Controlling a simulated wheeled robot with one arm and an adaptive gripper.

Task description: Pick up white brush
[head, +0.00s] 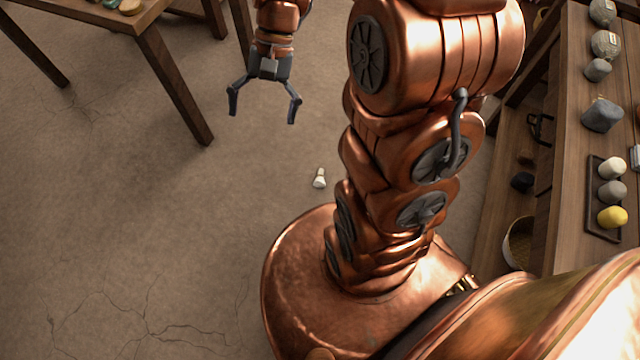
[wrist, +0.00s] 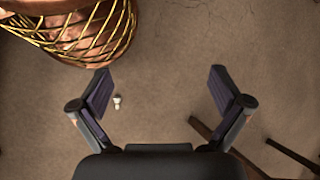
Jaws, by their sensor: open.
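The small white brush (head: 319,178) lies on the brown floor in the head view, just left of my arm and near my base. It also shows as a small pale shape in the wrist view (wrist: 117,102), close to the left finger's inner side. My gripper (head: 262,108) is open and empty, high above the floor. In the head view it is up and left of the brush, apart from it.
A wooden table (head: 152,32) stands at the upper left, its legs reaching the floor. Wooden shelving (head: 567,140) on the right holds grey stones, a tray (head: 592,208) with a yellow item, and a basket (head: 517,243) low down. The floor around the brush is clear, except for my base.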

